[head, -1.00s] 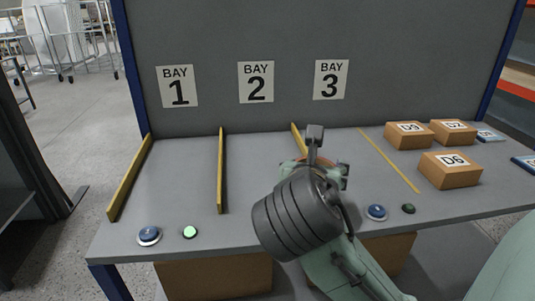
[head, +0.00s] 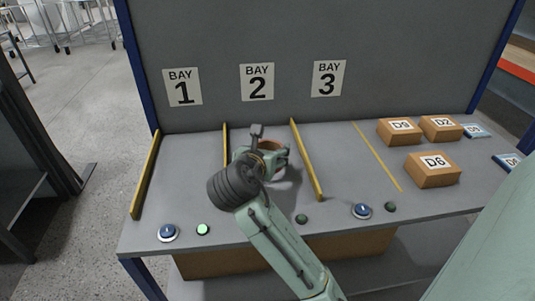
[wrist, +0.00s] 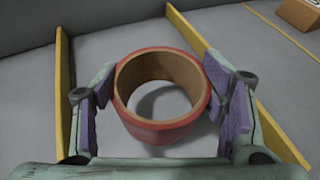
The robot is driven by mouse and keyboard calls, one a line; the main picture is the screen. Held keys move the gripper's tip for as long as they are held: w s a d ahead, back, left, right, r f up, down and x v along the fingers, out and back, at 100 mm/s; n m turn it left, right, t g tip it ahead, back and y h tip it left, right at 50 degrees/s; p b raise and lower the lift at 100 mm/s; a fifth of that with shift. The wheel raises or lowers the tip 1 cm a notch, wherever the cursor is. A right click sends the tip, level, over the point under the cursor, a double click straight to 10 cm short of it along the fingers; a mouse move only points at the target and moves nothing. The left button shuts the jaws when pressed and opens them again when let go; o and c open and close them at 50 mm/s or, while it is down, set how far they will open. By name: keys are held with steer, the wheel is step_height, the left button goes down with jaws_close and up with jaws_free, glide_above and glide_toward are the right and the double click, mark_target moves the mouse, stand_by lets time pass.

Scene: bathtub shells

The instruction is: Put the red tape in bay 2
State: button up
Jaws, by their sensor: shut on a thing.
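The red tape (wrist: 160,132) is a roll with a brown core. My gripper (wrist: 162,108) is shut on it, with purple pads against its left and right sides. In the head view the tape (head: 271,145) is partly hidden by my gripper (head: 262,158). Both are in front of the BAY 2 sign (head: 257,83), between the yellow divider on the left (head: 226,140) and the one on the right (head: 308,165). The tape is upright on its axis, hole facing up. I cannot tell whether it touches the bench.
Bay 1 (head: 190,170) is empty. Right of bay 3 stand the boxes D9 (head: 399,134), D2 (head: 441,130) and D6 (head: 432,175). A lit green button (head: 203,229) and blue buttons (head: 168,233) line the bench's front edge. The grey back panel (head: 400,60) closes the rear.

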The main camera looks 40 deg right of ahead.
steer(key=shift+f, duration=1.4)
steer(key=shift+f, duration=0.15)
steer(key=o, duration=1.2)
steer(key=shift+s, duration=0.1)
steer(key=shift+r, duration=0.2)
steer(key=shift+a+p, duration=0.15)
steer(key=shift+p, duration=0.15)
